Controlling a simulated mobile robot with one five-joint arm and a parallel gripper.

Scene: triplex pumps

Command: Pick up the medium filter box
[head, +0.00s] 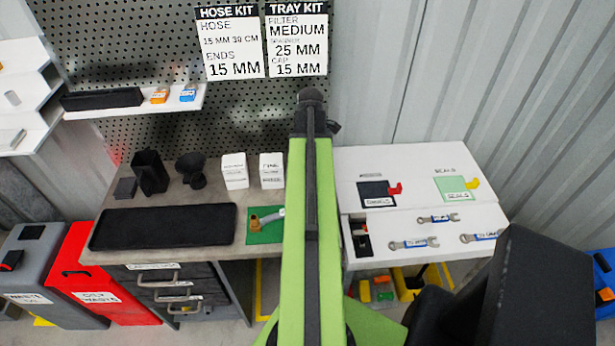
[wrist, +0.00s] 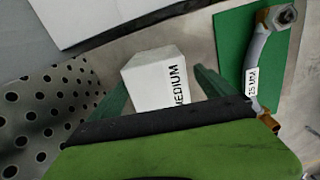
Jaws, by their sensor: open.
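The medium filter box (wrist: 158,82) is a white box with MEDIUM printed in black on one side, standing on the grey worktop in the wrist view. My gripper (wrist: 160,80) is open, with one dark green finger on each side of the box. I cannot tell whether either finger touches it. In the head view my green arm hides the gripper. Two white boxes, a left one (head: 234,171) and a right one (head: 271,171), stand on the worktop there. Their labels are too small to read, so I cannot tell whether either is the medium one.
A grey hose (wrist: 258,60) lies on a green mat (wrist: 229,40) beside the box. A black tray (head: 163,227) and dark parts lie left on the worktop. A pegboard (head: 130,40) stands behind. A white bench (head: 420,165) with wrenches is at the right.

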